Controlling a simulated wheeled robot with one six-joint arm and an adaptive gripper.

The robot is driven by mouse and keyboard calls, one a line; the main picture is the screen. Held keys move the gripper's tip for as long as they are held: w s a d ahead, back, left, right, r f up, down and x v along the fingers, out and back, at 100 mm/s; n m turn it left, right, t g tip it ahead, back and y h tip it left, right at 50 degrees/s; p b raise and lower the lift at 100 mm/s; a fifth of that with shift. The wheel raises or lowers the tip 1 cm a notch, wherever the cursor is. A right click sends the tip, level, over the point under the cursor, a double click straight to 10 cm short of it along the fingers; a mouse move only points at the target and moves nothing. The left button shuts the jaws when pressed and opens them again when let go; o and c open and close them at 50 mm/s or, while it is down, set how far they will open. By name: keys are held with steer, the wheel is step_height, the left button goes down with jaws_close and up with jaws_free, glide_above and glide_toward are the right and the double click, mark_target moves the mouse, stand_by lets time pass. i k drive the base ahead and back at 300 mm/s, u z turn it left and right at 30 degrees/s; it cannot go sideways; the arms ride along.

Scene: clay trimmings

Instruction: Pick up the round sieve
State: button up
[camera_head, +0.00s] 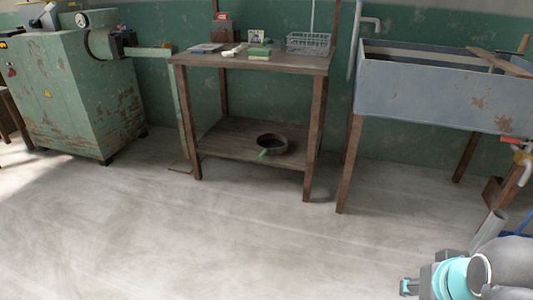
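The round sieve (272,144) looks like a dark brown ring with a shallow wall. It lies on the lower shelf (225,147) of a wooden table, right of the shelf's middle. A small green piece (263,153) is at its front left edge; I cannot tell whether it is part of the sieve. Part of my arm, grey with light-blue caps, shows in the lower right corner, well apart from the sieve. I cannot make out gripper fingers there.
The table top (270,60) above the shelf holds a wire basket (308,43) and small items. A green machine (75,90) stands left, a grey-blue sink (430,90) on wooden legs right. The floor (220,235) in front is clear.

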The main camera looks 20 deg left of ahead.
mark_target(269, 144)
steer(key=u, duration=0.7)
steer(key=i, duration=0.55)
steer(key=u, duration=1.1)
steer(key=i, duration=1.65)
steer(key=z, duration=1.05)
steer(key=i, duration=0.6)
steer(key=z, duration=0.75)
